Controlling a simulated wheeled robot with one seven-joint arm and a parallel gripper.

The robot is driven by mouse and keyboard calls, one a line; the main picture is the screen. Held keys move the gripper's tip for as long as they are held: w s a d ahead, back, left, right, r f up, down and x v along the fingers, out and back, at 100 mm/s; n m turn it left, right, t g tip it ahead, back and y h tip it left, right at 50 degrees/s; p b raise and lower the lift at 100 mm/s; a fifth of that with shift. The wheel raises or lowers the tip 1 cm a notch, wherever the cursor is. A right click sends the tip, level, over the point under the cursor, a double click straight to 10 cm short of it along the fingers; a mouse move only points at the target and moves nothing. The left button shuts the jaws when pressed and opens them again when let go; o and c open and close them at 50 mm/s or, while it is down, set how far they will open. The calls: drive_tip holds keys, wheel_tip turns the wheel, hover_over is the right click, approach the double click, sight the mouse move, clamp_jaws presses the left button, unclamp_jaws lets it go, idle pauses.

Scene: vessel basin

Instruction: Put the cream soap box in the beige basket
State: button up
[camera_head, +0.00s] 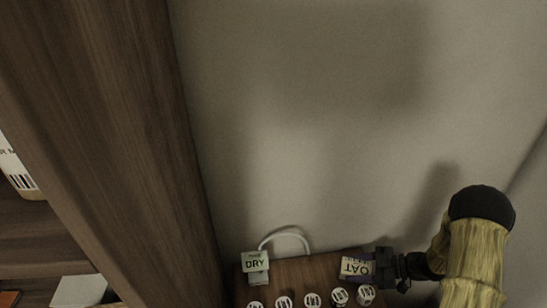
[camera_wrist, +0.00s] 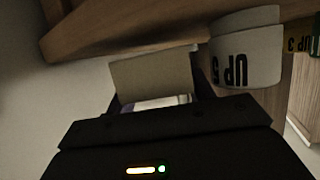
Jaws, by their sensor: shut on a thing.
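My gripper (camera_head: 378,264) is shut on the cream soap box (camera_head: 354,266), which carries dark "OAT" lettering, near the right end of a wooden surface. In the wrist view the same cream box (camera_wrist: 152,76) sits between the dark fingers of my gripper (camera_wrist: 160,92), its plain side showing. I cannot tell whether the box touches the surface below. I cannot make out the beige basket in either view.
Several round labelled containers (camera_head: 312,300) line the wooden surface (camera_head: 303,268). A "DRY" sign (camera_head: 255,262) and a pale curved arch (camera_head: 285,236) stand at its left. A tall wooden panel (camera_head: 110,120) rises at left. A white labelled container (camera_wrist: 247,58) is right of the box.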

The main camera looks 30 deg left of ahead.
drive_tip(key=shift+f, duration=0.4)
drive_tip(key=shift+f, duration=0.2)
drive_tip(key=o, duration=1)
drive_tip(key=shift+r, duration=0.15)
drive_tip(key=shift+d+r, duration=0.15)
drive_tip(key=shift+r, duration=0.45)
drive_tip(key=b+v, duration=0.2)
drive_tip(key=v, duration=0.9)
drive_tip(key=shift+d, duration=0.3)
